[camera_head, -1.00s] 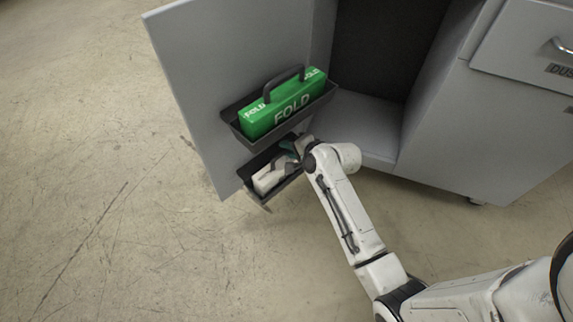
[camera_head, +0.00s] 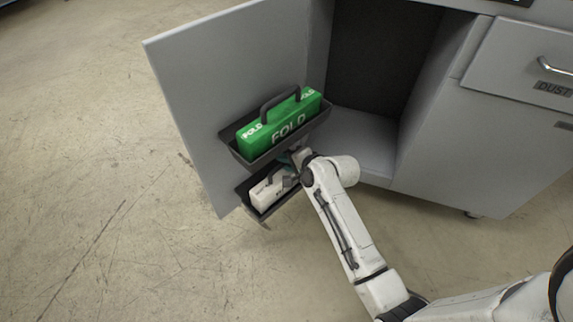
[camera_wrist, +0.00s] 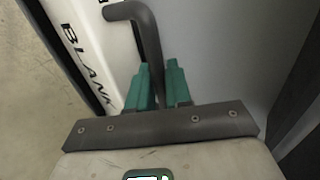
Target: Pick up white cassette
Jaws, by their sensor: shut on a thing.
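The white cassette (camera_head: 265,193) sits in the lower dark door bin. It has a dark grey handle, and its side reads BLANK in the wrist view (camera_wrist: 84,38). My gripper (camera_head: 287,168) reaches in from the right, under the upper bin, which partly hides its fingers. In the wrist view my gripper's teal fingers (camera_wrist: 158,72) are on either side of the cassette's handle (camera_wrist: 147,38), shut on it. I cannot tell whether the cassette is lifted off the bin floor.
A green FOLD case (camera_head: 280,125) with a dark handle stands in the upper bin (camera_head: 250,157), close above my gripper. Both bins hang on the open grey door (camera_head: 200,90). The cabinet (camera_head: 470,140) is to the right. The floor at left is clear.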

